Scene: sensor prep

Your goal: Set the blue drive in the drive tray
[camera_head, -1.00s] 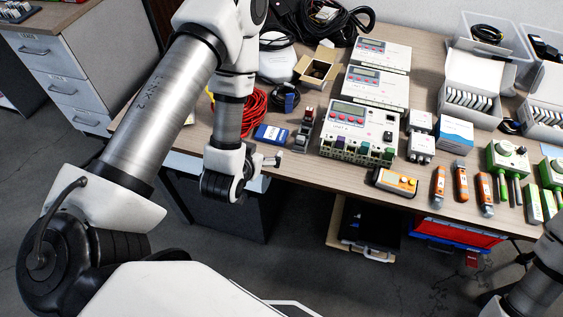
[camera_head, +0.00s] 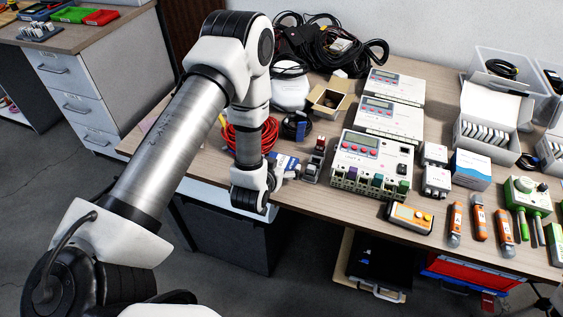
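A small blue block with a pale label (camera_head: 285,162) lies near the table's front edge, partly hidden by my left gripper. I cannot tell for sure whether it is the blue drive. My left gripper (camera_head: 291,174) is just in front of it, its fingers too small to read as open or shut. I cannot make out the drive tray for certain; red (camera_head: 102,17) and green (camera_head: 72,14) trays sit on the far-left desk. My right gripper is not in view.
A labelled unit with coloured plugs (camera_head: 370,160) stands right of the gripper. A yellow-orange meter (camera_head: 409,217) and several orange tools (camera_head: 455,224) lie along the front edge. Red cable (camera_head: 236,135) and an open carton (camera_head: 327,102) are behind. The table is crowded.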

